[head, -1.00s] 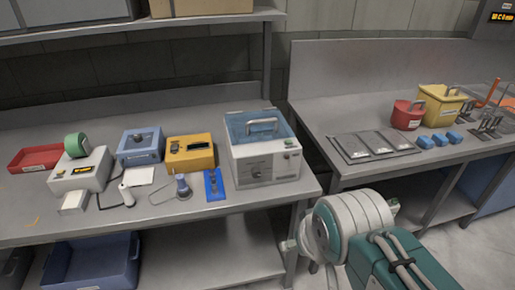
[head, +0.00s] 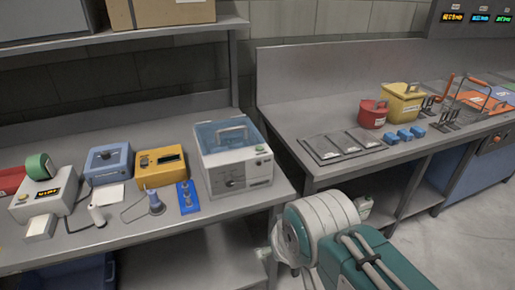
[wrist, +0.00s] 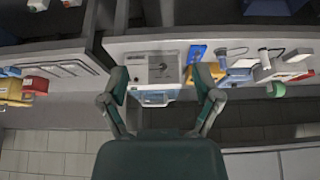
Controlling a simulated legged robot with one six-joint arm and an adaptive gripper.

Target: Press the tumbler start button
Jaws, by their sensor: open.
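A white boxy machine (head: 238,172) with a clear blue lid and grey handle stands at the right end of the left bench. It looks like the tumbler, but no label on it is readable. In the wrist view the machine (wrist: 137,72) shows between and beyond the fingers. My gripper (wrist: 160,73) is open and empty, apart from the machine. In the head view only my arm links show; the fingers are hidden.
A blue stand (head: 187,197), yellow box (head: 161,168) and blue box (head: 109,162) lie left of the machine. A gap separates this bench from the right bench, with dark trays (head: 342,146) and a red bucket (head: 372,113). A shelf (head: 120,38) hangs above.

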